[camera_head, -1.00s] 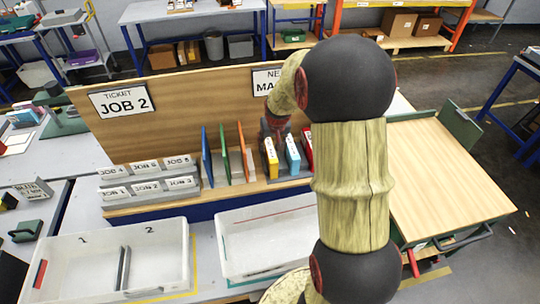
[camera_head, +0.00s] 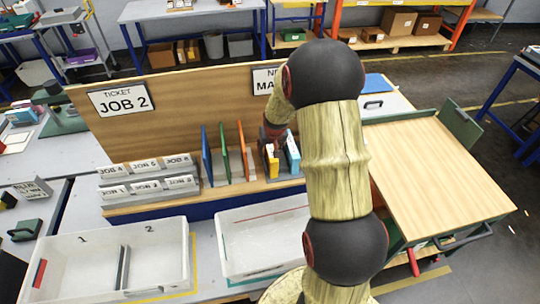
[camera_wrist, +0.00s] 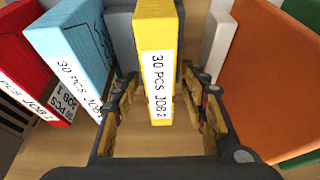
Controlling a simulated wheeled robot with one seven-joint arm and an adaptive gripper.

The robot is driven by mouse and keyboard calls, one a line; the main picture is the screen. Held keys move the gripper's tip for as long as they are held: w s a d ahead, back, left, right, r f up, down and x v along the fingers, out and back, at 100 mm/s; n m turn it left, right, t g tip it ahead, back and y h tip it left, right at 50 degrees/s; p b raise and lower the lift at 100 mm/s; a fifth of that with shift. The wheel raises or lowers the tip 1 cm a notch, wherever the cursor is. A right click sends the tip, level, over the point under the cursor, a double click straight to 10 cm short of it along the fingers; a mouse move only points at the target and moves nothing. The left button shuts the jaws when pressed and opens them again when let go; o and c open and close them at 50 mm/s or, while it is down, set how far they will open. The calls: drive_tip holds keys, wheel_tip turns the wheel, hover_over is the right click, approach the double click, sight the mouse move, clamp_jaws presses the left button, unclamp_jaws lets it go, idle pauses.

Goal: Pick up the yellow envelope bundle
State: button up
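In the wrist view the yellow bundle (camera_wrist: 157,50) has a white label reading "30 PCS JOB 2" and sits between my fingers. My gripper (camera_wrist: 158,82) is open around it, with a finger on each side and a narrow gap showing at both. In the head view my gripper (camera_head: 274,138) is just above and behind the bundle, partly hidden by my arm.
A blue bundle (camera_wrist: 80,50) and a red bundle (camera_wrist: 28,65) stand left of the yellow one in the wrist view. A white divider (camera_wrist: 221,38) and an orange panel (camera_wrist: 262,75) stand right. White bins (camera_head: 265,235) are in front of the rack.

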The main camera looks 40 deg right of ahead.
drive_tip(key=c, duration=1)
clamp_jaws()
